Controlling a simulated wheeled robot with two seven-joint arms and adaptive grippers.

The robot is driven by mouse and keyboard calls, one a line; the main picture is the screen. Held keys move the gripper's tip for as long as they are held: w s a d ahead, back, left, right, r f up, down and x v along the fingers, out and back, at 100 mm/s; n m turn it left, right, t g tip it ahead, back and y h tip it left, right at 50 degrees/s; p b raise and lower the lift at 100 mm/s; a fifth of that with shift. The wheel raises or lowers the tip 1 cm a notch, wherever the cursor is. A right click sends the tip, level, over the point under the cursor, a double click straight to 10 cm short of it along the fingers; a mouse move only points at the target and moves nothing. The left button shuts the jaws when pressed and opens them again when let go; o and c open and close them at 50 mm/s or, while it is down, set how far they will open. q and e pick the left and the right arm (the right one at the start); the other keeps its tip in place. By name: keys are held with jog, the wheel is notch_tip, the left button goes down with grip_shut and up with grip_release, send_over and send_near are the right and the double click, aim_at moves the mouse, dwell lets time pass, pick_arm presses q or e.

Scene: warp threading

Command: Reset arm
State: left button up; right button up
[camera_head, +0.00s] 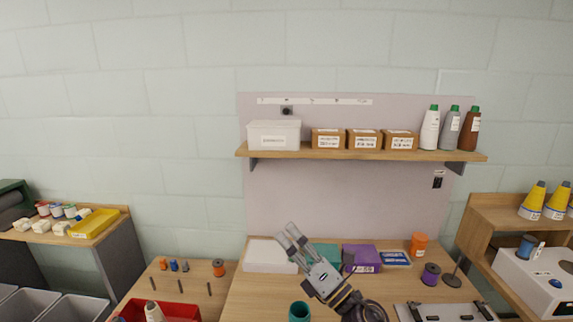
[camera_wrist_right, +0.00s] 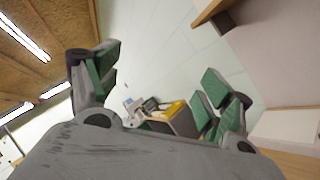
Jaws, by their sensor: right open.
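My right gripper (camera_head: 295,241) is raised above the table, in front of the white box, pointing up and to the left in the head view. Its two fingers stand apart with nothing between them. In the right wrist view the green-padded fingers (camera_wrist_right: 155,85) are spread wide, with the wall and a distant side table between them. My left gripper is not in either view.
The wooden table (camera_head: 250,300) holds a white box (camera_head: 268,256), a purple box (camera_head: 364,258), a teal cup (camera_head: 299,312), spools and an orange jar (camera_head: 418,245). A red bin (camera_head: 185,312) is at lower left. A wall shelf (camera_head: 330,153) with boxes and bottles is above.

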jog(key=w+d+f+m+t+h, duration=0.1)
jog(key=d+f+m+h, duration=0.3)
jog(key=d+m+h, duration=0.4)
jog(key=w+d+f+m+t+h, duration=0.25)
jog(key=d+m+h, duration=0.2)
jog(key=m, duration=0.45)
jog(key=s+d+f+m+g+h, duration=0.2)
jog(key=s+d+f+m+g, duration=0.25)
jog(key=f, duration=0.25)
jog(key=s+d+f+m+g+h, duration=0.25)
jog(key=f+m, duration=0.25)
jog(key=f, duration=0.3)
jog(key=s+d+f+m+g+y, duration=0.1)
jog(key=s+f+m+g, duration=0.2)
jog(key=s+f+g, duration=0.45)
jog(key=s+d+f+m+g+y, duration=0.15)
jog(key=s+f, duration=0.25)
jog(key=s, duration=0.7)
notch_tip(320, 180, down, 32)
jog(key=s+f+g, duration=0.1)
jog(key=s+g, duration=0.1)
jog(key=s, duration=0.1)
jog(key=s+d+f+g+h, duration=0.1)
jog(key=s+d+f, duration=0.2)
jog(key=s+f, duration=1.6)
jog(key=s, duration=0.3)
